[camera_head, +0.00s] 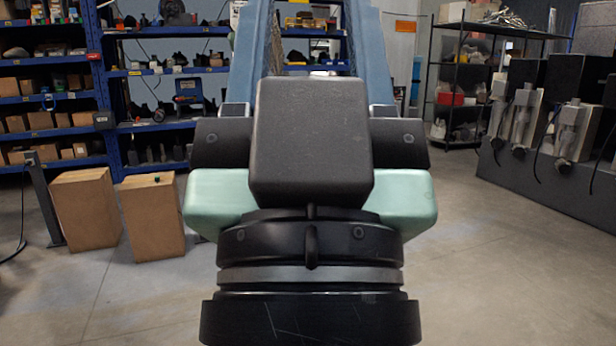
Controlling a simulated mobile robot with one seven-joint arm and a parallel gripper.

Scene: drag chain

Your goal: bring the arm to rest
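My gripper (309,22) fills the middle of the head view, seen from behind and pointing up and away from the camera. Its two long blue fingers stand apart with a wide gap, and shelves show through between them. I see nothing held in the visible part of the gap. The fingertips are cut off by the top edge. My dark wrist block, mint-green body and black round wrist hide the lower gap and the floor behind them.
Two cardboard boxes (153,215) stand on the floor at left. Blue shelves (45,98) with goods line the back. A black wire rack (440,95) stands at back right. A dark bench with several grey devices (570,135) is at far right. Floor around my arm looks clear.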

